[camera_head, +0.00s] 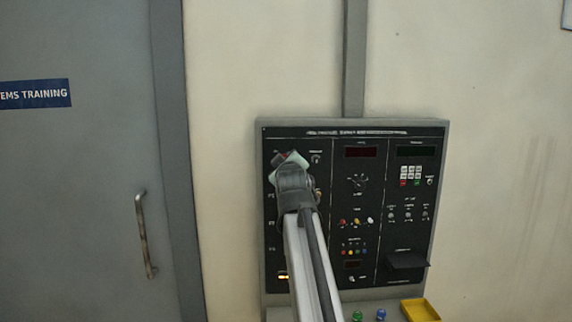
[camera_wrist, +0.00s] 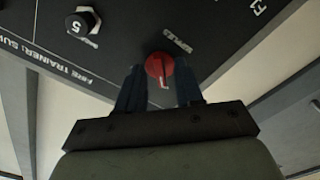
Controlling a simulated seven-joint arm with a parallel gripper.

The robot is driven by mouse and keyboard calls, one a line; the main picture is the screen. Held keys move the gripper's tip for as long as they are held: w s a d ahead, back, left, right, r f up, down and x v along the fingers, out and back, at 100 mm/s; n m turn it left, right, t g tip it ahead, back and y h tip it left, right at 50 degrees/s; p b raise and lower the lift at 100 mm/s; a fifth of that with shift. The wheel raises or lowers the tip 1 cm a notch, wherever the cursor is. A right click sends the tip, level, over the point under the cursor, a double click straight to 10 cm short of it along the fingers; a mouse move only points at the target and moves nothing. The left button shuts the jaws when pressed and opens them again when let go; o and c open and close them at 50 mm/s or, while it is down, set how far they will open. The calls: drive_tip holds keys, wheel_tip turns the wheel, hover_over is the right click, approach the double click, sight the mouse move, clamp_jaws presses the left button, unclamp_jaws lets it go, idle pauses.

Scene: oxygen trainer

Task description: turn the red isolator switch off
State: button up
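The red isolator switch (camera_wrist: 159,66) is a round red knob with a pale mark on its face, on the black panel in the wrist view. My gripper (camera_wrist: 160,84) has its two dark fingers apart, one on each side of the knob's lower part. I cannot tell whether the fingers touch the knob. In the head view my gripper (camera_head: 288,160) is at the upper left of the control panel (camera_head: 445,140), and my arm hides most of the switch and the panel's left column.
A keypad (camera_head: 410,172), small coloured buttons (camera_head: 354,253) and a black ledge (camera_head: 408,261) are further right on the panel. A yellow tray (camera_head: 420,310) is below. A grey door with a handle (camera_head: 145,235) is at left.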

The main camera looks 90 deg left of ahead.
drive_tip(key=shift+d, duration=0.1)
drive_tip(key=d, duration=1.3)
drive_tip(key=shift+d, duration=0.35)
